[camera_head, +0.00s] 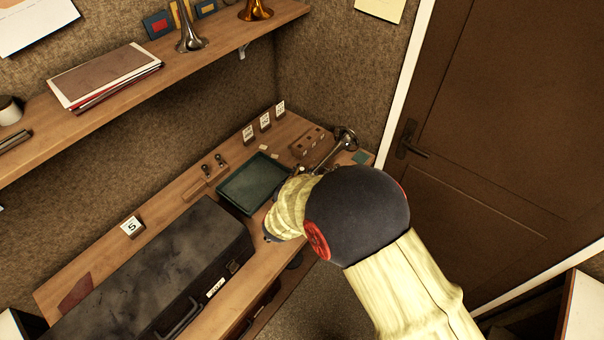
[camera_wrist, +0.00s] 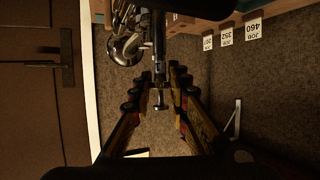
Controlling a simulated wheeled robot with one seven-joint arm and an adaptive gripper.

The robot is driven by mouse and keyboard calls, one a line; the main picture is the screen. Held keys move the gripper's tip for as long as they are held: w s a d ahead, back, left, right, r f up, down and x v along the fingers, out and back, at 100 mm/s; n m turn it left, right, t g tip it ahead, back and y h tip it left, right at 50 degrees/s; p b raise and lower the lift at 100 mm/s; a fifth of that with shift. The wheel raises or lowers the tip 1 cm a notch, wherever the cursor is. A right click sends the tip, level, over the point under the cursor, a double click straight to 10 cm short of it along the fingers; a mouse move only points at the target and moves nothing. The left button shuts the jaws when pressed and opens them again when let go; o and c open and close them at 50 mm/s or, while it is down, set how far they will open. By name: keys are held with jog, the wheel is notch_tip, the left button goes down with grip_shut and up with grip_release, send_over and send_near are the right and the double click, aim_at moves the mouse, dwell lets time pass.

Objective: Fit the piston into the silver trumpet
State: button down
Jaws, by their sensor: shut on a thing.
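The silver trumpet (camera_head: 345,138) is at the far right end of the bench, its flared bell up. In the wrist view the trumpet (camera_wrist: 124,48) shows at the upper left, with its bell and tubing. My gripper (camera_wrist: 161,80) is shut on the piston (camera_wrist: 160,106), a slim silver shaft with a disc-like end that points toward the bottom of the picture. The piston's other part runs up beside the trumpet's tubing; I cannot tell whether it enters a valve casing. In the head view my arm hides the gripper and piston.
A green tray (camera_head: 222,193) lies left of my arm. A wooden block with holes (camera_head: 308,141) and job cards (camera_head: 265,121) stand behind. A large dark case (camera_head: 160,270) fills the bench's left part. A shelf (camera_head: 130,95) runs above; a door (camera_head: 510,120) is at right.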

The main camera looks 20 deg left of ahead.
jog(key=shift+f+b, duration=1.25)
jog(key=shift+f, duration=0.65)
jog(key=shift+r, duration=0.15)
jog(key=shift+r+p, duration=1.85)
jog(key=shift+r, duration=0.5)
dwell(0.5)
jog(key=shift+f+b, duration=1.55)
jog(key=shift+f, duration=0.95)
jog(key=c, duration=2.1)
grip_release()
jog(key=o, duration=0.4)
jog(key=shift+f, duration=0.1)
jog(key=shift+c, duration=0.2)
jog(key=shift+o, duration=0.5)
jog(key=shift+s, duration=0.1)
